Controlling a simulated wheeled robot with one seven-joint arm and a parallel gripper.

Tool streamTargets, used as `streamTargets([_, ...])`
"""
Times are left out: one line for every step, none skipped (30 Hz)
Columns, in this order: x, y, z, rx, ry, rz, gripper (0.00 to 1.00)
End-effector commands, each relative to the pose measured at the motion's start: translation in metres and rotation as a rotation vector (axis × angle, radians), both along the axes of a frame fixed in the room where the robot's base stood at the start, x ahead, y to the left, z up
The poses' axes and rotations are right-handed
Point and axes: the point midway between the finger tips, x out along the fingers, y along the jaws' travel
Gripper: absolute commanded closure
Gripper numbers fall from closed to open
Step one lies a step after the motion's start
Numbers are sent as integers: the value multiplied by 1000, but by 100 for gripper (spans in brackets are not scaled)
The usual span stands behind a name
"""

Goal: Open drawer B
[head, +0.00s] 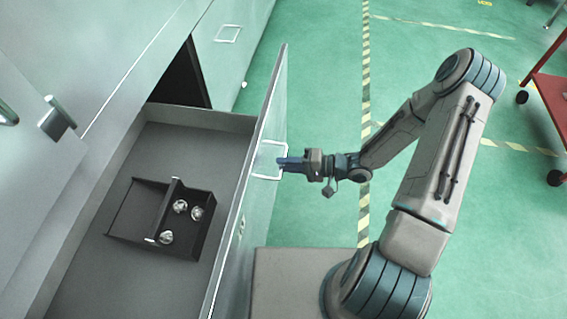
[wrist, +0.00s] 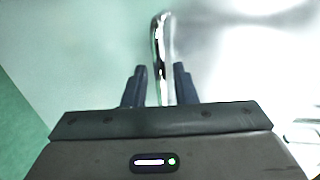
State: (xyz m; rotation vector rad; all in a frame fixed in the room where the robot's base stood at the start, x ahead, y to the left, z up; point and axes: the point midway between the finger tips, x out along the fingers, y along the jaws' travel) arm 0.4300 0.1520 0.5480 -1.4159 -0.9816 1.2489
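An open drawer (head: 85,262) stands pulled far out of the grey cabinet in the head view. Its letter cannot be read. Its tall front panel (head: 262,205) carries a pale loop handle (head: 279,146). My gripper (head: 282,163) is at that handle, on the outer side of the panel. In the wrist view the shiny handle bar (wrist: 159,50) runs between the two dark fingers of my gripper (wrist: 160,82). A narrow gap shows on both sides of the bar, so the fingers are around it but not closed on it.
Inside the drawer lies a black divided tray (head: 125,212) with several shiny metal pieces (head: 181,206). Another front with a handle (head: 228,34) is behind it. A red cart (head: 548,95) stands at the far right. The green floor (head: 320,100) is clear, with striped tape.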

Motion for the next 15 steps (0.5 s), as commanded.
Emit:
streamTargets([-1, -10, 4, -3, -1, -5, 75])
streamTargets([-2, -16, 5, -3, -2, -5, 75])
streamTargets([-3, -25, 7, -4, -1, -5, 75])
streamTargets([-4, -32, 9, -4, -1, -5, 75])
streamTargets([-5, -39, 10, -3, -1, -6, 75])
streamTargets([-6, -48, 12, -4, -1, -5, 75])
streamTargets([-7, -55, 14, -4, -2, -4, 75])
streamTargets([-8, -62, 15, -4, -1, -4, 75])
streamTargets([-10, -70, 17, -4, -1, -4, 75])
streamTargets([-11, -77, 18, -4, -1, -4, 75])
streamTargets([-12, -82, 19, -4, -1, -3, 75])
streamTargets([-13, -89, 20, -3, -1, -3, 75])
streamTargets([-14, -94, 21, -3, 0, -2, 75])
streamTargets([-15, -99, 22, -3, 0, -1, 75])
streamTargets([-16, -104, 23, -3, 0, -2, 75])
